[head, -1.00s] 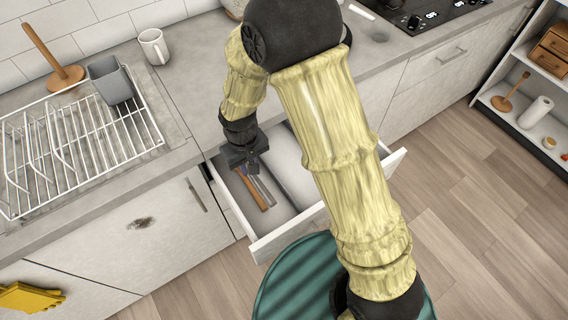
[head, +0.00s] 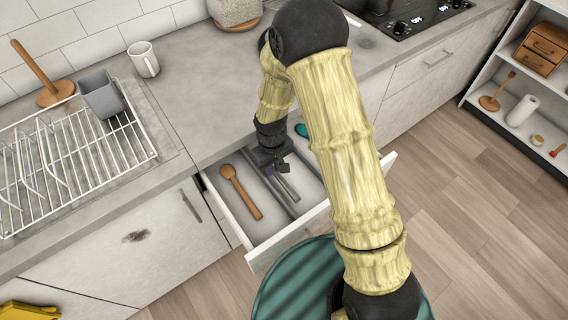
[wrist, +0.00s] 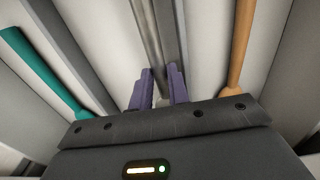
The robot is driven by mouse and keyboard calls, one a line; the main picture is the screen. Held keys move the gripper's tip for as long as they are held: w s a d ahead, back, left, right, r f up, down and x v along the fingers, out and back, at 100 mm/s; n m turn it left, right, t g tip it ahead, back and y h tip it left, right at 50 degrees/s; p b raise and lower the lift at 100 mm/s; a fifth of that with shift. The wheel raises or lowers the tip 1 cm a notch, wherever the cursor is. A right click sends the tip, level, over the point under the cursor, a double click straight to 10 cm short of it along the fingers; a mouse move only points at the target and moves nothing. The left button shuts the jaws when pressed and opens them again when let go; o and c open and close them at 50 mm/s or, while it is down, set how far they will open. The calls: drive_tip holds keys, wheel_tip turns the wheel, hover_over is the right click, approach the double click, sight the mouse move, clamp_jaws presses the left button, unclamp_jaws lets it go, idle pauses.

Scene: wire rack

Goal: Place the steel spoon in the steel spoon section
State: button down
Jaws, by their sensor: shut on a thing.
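My gripper (head: 275,158) is over the open drawer (head: 258,248). In the wrist view, its purple fingers (wrist: 158,90) are shut on the steel spoon (wrist: 145,22). The spoon's grey handle (head: 290,190) points toward the drawer front in the head view. The spoon lies along a drawer divider; I cannot tell whether it touches the divider or floor. The gripper hides its other end. A wooden spoon (head: 240,192) lies in the left compartment, and also shows at right in the wrist view (wrist: 240,45). A teal utensil (wrist: 40,68) lies in another compartment.
A wire rack (head: 75,160) with a grey cup (head: 100,95) stands on the counter at left. A white mug (head: 144,60) is behind it. The counter edge is close behind my gripper. My arm hides the drawer's right part.

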drive_tip(key=w+d+f, duration=0.2)
drive_tip(key=d, duration=0.1)
drive_tip(key=shift+f, duration=0.25)
drive_tip(key=shift+d+f, duration=0.15)
drive_tip(key=shift+w+f, duration=0.1)
drive_tip(key=shift+f, duration=0.05)
drive_tip(key=c, duration=1.3)
unclamp_jaws()
drive_tip(key=shift+c, duration=0.2)
wheel_tip(320, 180, up, 12)
